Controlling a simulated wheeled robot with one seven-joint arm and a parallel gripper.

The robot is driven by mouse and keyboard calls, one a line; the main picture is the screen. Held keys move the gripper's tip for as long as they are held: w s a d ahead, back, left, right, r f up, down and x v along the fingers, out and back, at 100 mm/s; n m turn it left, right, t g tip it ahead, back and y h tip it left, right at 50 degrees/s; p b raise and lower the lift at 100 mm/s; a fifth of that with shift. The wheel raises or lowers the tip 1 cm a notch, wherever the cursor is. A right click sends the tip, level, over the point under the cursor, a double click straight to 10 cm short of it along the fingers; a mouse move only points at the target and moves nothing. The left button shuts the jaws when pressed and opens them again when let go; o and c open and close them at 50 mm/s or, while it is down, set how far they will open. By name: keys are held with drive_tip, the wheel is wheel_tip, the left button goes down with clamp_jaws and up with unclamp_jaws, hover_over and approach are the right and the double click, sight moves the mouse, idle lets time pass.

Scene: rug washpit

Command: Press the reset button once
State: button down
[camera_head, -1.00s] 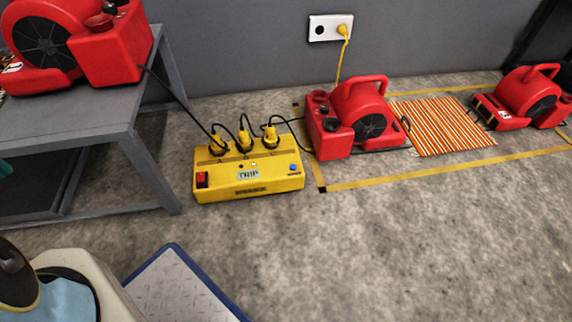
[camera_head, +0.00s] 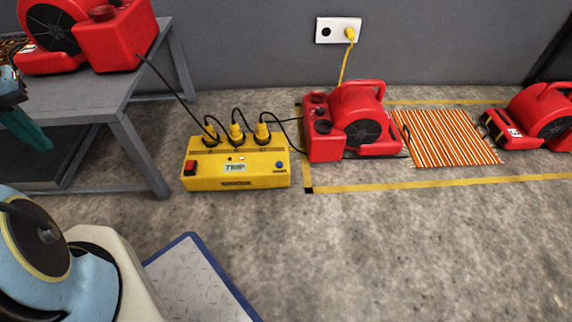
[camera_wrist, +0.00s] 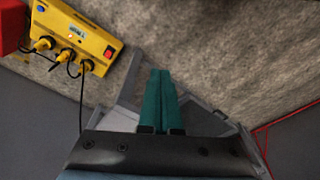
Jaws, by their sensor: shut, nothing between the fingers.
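A yellow power box (camera_head: 222,183) labelled TRIP sits on the floor, with several yellow plugs in its top. A small round blue button (camera_head: 279,164) is at the right of its sloped face, and a red rocker switch (camera_head: 190,168) is at the left. No reset wording is readable. In the wrist view the box (camera_wrist: 75,30) is upper left, with the blue button (camera_wrist: 41,8) and red switch (camera_wrist: 108,51) visible. My gripper (camera_head: 46,146) has teal fingers, shut and empty, by the table at the left edge, apart from the box. The fingers (camera_wrist: 160,72) also show in the wrist view.
A grey table (camera_head: 120,95) bearing a red blower (camera_head: 112,40) stands left of the box. Another red blower (camera_head: 365,130) stands close to its right, beside a striped mat (camera_head: 450,138). Black cables arch above the box.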

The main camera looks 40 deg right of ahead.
drive_tip(key=w+d+f+m+h+b, duration=0.1)
drive_tip(key=w+d+f+m+b, duration=0.15)
drive_tip(key=d+f+m, duration=0.45)
drive_tip(key=w+d+f+m+t+h+b, duration=0.1)
drive_tip(key=w+d+f+m, duration=0.25)
drive_tip(key=d, duration=0.55)
drive_tip(key=w+d+f+m+h+b, duration=0.1)
drive_tip(key=w+d+f+m+b, duration=0.15)
drive_tip(key=d+f+m, duration=0.4)
drive_tip(key=s+d+f+m+g+h+b, duration=0.1)
drive_tip(key=s+d+f+m+h, duration=0.2)
drive_tip(key=d, duration=0.9)
drive_tip(key=s+d+f+m+g+h+b, duration=0.1)
drive_tip(key=s+d+f+m+g+h, duration=0.1)
drive_tip(key=s+d+f+m, duration=0.4)
drive_tip(key=s+d+f+h, duration=0.1)
drive_tip(key=s+d+f, duration=0.2)
drive_tip(key=d+f, duration=0.2)
drive_tip(key=shift+d+m, duration=0.3)
drive_tip(key=shift+d, duration=0.95)
drive_tip(key=shift+s+f+b, duration=0.1)
drive_tip(key=shift+f+b, duration=0.1)
drive_tip(key=shift+b, duration=0.2)
drive_tip(key=b, duration=0.6)
hover_over(276, 166)
wheel_tip(276, 166, down, 8)
drive_tip(key=shift+f, duration=0.25)
drive_tip(key=shift+f, duration=0.15)
